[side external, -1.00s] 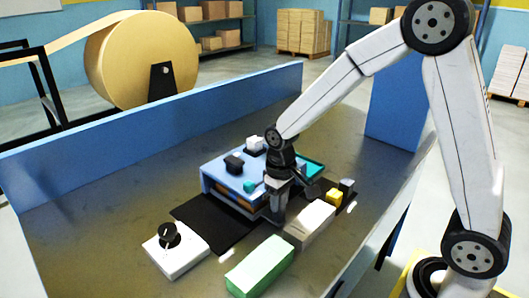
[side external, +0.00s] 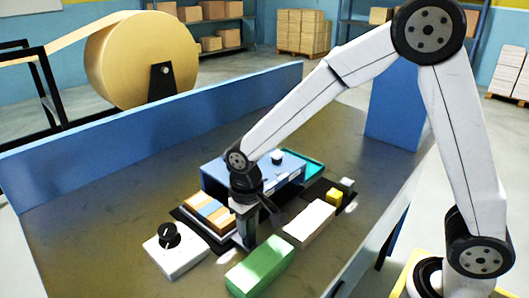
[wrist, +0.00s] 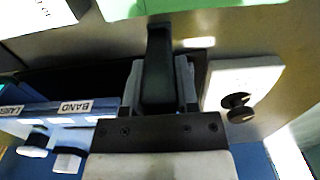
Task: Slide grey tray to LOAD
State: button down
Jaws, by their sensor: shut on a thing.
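The grey tray (side external: 207,230) is drawn out to the left of the blue housing (side external: 290,162), over the black mat. In the wrist view my dark finger (wrist: 160,40) covers part of the grey tray (wrist: 188,85). The housing (wrist: 60,113) carries labels, one reading BAND; the other is hard to read. I see no readable LOAD mark.
A white block with a black knob (side external: 172,257) stands close to the tray's left. A green block (side external: 260,267) and a white block (side external: 310,224) lie nearest the front edge. A blue wall (side external: 150,135) bounds the back.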

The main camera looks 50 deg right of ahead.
jog(key=shift+a, duration=0.9)
jog(key=shift+c, duration=1.8)
grip_release()
jog(key=shift+a, duration=0.1)
jog(key=shift+r, duration=0.15)
notch_tip(320, 180, up, 8)
jog(key=shift+f, duration=0.2)
